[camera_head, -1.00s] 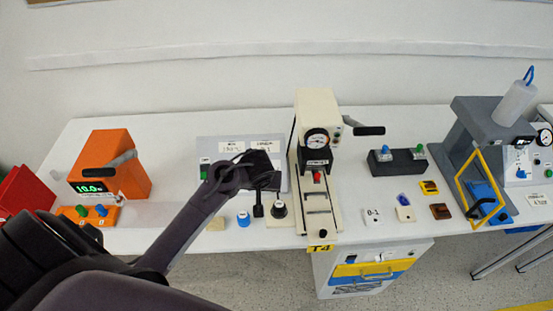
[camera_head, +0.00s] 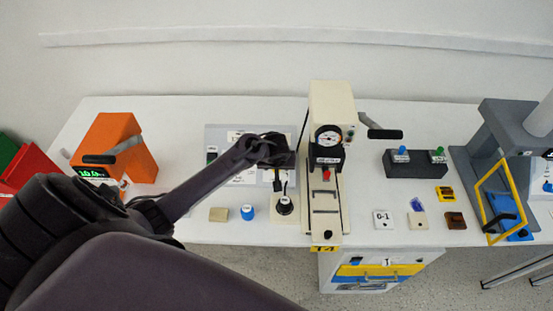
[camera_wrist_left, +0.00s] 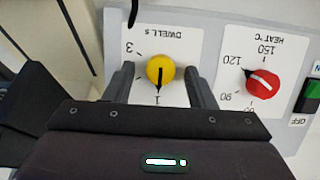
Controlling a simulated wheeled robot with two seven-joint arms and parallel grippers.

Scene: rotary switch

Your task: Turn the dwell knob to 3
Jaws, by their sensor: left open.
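The yellow dwell knob (camera_wrist_left: 161,69) sits on a white plate marked "DWELL s", upside down in the left wrist view. Its black pointer points down at the 1; the 3 stands to its upper left. My left gripper (camera_wrist_left: 160,80) is open, with one finger on each side of the knob; I cannot tell whether either touches it. In the head view my left gripper (camera_head: 279,180) is over the grey control panel (camera_head: 214,131) and hides the knob. My right gripper is not in view.
A red heat knob (camera_wrist_left: 263,83) and a green switch (camera_wrist_left: 311,97) are beside the dwell knob. In the head view, a cream press (camera_head: 331,105) stands just right of my gripper. An orange unit (camera_head: 115,140) is at left. A black round-based object (camera_head: 284,206) stands in front.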

